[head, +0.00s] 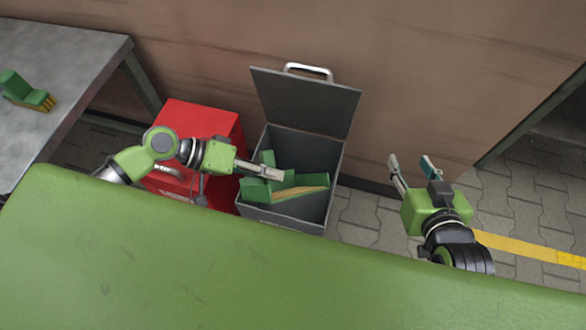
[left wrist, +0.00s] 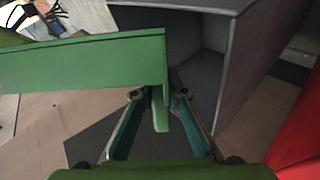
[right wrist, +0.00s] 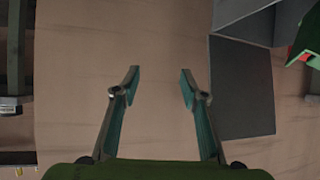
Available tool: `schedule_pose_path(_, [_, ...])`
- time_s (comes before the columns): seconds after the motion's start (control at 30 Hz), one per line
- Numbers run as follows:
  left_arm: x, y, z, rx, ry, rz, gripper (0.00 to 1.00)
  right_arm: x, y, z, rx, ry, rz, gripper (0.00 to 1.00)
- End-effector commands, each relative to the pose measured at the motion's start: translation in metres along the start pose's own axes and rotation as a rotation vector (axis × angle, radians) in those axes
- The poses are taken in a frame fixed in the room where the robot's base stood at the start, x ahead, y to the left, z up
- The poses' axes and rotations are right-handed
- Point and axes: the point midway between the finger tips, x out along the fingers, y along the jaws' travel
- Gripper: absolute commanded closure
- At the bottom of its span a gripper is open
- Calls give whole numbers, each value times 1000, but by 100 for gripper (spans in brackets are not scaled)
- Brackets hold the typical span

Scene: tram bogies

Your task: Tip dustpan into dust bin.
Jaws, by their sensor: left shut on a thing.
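The green dustpan (head: 310,181) is over the mouth of the open grey dust bin (head: 285,221) in the head view, with a tan surface or load showing along its lower side. It looks tilted; I cannot tell whether dust is still in it. My left gripper (head: 279,174) is shut on the dustpan's handle. In the left wrist view the dustpan (left wrist: 90,62) spans the upper left, its handle between the fingers, with the dust bin (left wrist: 225,75) behind. The bin's lid (head: 308,103) stands raised. My right gripper (head: 411,165) is open and empty, to the right of the bin.
A red cabinet (head: 205,122) stands left of the bin. A green brush (head: 27,92) lies on the grey table (head: 75,55) at the far left. A wall (head: 440,70) is behind the bin. A green surface (head: 200,260) fills the front. Paved floor (head: 530,215) is clear at right.

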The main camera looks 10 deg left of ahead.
Motion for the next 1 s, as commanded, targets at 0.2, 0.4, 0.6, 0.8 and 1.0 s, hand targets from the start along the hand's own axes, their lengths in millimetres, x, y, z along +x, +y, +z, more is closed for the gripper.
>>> schedule_pose_path(0.2, [0, -1, 0, -24, -15, 11, 100, 3, -2, -18, 0, 80, -5, 60])
schedule_pose_path(0.4, [1, -1, 0, -45, -28, 19, 100, 3, -4, -35, 0, 156, -9, 60])
schedule_pose_path(0.6, [1, -2, 0, -68, -41, 28, 100, 2, -7, -53, 0, 237, -14, 60])
schedule_pose_path(0.8, [1, -2, 0, -89, -55, 37, 100, -1, -9, -70, 1, 317, -19, 60])
schedule_pose_path(1.0, [1, -3, 0, -110, -67, 45, 100, -5, -11, -88, 2, 398, -24, 60])
